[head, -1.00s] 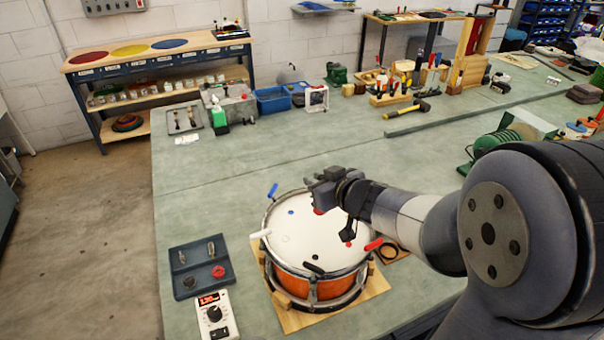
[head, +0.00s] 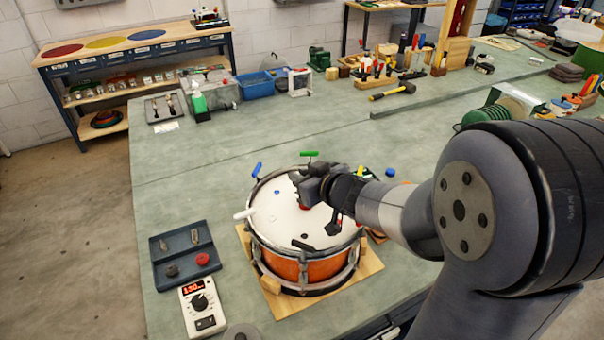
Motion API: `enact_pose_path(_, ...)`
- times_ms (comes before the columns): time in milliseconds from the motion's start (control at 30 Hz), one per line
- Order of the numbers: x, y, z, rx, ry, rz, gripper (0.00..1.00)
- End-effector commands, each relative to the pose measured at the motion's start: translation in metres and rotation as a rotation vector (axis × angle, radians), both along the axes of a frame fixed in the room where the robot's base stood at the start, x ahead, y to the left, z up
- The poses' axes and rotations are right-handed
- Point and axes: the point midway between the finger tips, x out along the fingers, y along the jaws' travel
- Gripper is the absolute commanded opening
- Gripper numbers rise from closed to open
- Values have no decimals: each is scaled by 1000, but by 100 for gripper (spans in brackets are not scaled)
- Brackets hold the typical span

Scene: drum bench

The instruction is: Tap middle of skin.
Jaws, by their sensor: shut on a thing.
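The drum has an orange shell (head: 303,270) and a white skin (head: 275,200), and sits on a wooden board (head: 370,268). Coloured handles stand around its rim: blue (head: 257,169), green (head: 309,154), white (head: 244,214) and black (head: 303,245). My gripper (head: 304,190) is over the skin, near its middle. It is shut on a small red-ended thing (head: 303,207), mostly hidden by the jaws. I cannot tell whether the red end touches the skin. My gripper and wrist cover the right part of the skin.
Left of the drum are a dark tray (head: 187,252) with small parts and a white meter (head: 201,306) with red digits.

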Motion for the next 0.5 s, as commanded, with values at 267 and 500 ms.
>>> enact_pose_path(267,-1,0,20,-3,6,-1,0)
enact_pose_path(500,-1,0,51,-4,6,-1,0)
